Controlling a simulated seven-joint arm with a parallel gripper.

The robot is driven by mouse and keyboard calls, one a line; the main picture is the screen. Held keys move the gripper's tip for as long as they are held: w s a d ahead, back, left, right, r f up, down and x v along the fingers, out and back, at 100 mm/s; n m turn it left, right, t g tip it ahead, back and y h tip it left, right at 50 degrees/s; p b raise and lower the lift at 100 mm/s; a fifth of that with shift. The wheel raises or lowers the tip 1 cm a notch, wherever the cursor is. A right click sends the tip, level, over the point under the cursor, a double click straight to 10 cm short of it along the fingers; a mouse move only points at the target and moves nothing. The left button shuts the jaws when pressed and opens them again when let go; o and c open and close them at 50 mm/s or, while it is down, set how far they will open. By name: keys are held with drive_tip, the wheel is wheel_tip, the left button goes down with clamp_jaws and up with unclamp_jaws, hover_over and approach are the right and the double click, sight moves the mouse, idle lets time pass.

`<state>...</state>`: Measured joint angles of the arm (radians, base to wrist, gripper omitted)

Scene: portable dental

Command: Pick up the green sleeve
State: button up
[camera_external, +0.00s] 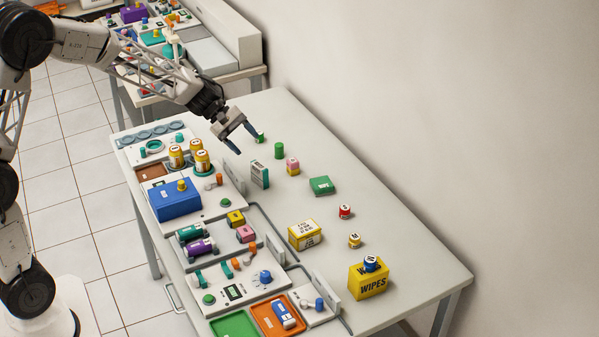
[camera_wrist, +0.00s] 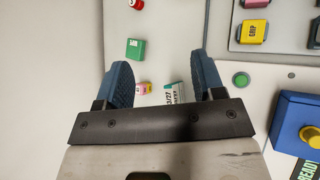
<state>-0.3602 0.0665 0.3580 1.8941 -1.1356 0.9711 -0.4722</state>
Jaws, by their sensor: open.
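Two small green cylinders stand near the back of the table; I cannot tell which is the green sleeve. One green cylinder (camera_external: 279,150) stands clear, to the right of my gripper. The other green cylinder (camera_external: 262,138) is partly hidden beside a fingertip. My gripper (camera_external: 247,145) is open and empty above the table, just left of them. In the wrist view its blue fingers (camera_wrist: 163,75) are spread apart, and neither green cylinder shows there. A flat green box (camera_external: 321,185) lies farther right; it also shows in the wrist view (camera_wrist: 135,50).
A pink-and-yellow item (camera_external: 293,166) and a white-and-teal box (camera_external: 260,174) stand close by. The organiser with a blue box (camera_external: 174,199) and yellow jars (camera_external: 202,162) lies left. A yellow carton (camera_external: 306,234) and wipes box (camera_external: 368,282) stand nearer the front. The table's wall side is free.

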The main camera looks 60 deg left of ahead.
sight(279, 145)
drive_tip(key=w+a+f+n+t, duration=0.1)
drive_tip(key=w+a+f, duration=0.1)
drive_tip(key=a, duration=0.1)
drive_tip(key=w+a+f+n, duration=0.2)
drive_tip(key=w+a+f, duration=0.1)
drive_tip(key=w+a+f+n+t, duration=0.1)
drive_tip(key=w+a+f+n, duration=0.1)
drive_tip(key=w+a, duration=0.1)
drive_tip(key=shift+a+f+t, duration=0.3)
drive_tip(key=shift+f, duration=0.05)
drive_tip(key=w+a+f+n+t, duration=0.1)
drive_tip(key=w+a+f+n, duration=0.1)
drive_tip(key=a+f, duration=0.1)
drive_tip(key=w+a+f+n+t, duration=0.1)
drive_tip(key=a+f+n, duration=0.1)
drive_tip(key=a, duration=0.3)
drive_tip(key=w+a+f+n+t, duration=0.1)
drive_tip(key=w+a+f+n, duration=0.1)
drive_tip(key=f, duration=0.3)
drive_tip(key=shift+w+a+y, duration=0.2)
drive_tip(key=shift+a, duration=0.25)
drive_tip(key=shift+w+a+y, duration=0.15)
drive_tip(key=shift+a+y, duration=0.05)
drive_tip(key=shift+a, duration=0.25)
drive_tip(key=shift+x, duration=1.3)
drive_tip(key=shift+x, duration=2.6)
drive_tip(key=shift+w+a, duration=0.1)
drive_tip(key=shift+c, duration=0.2)
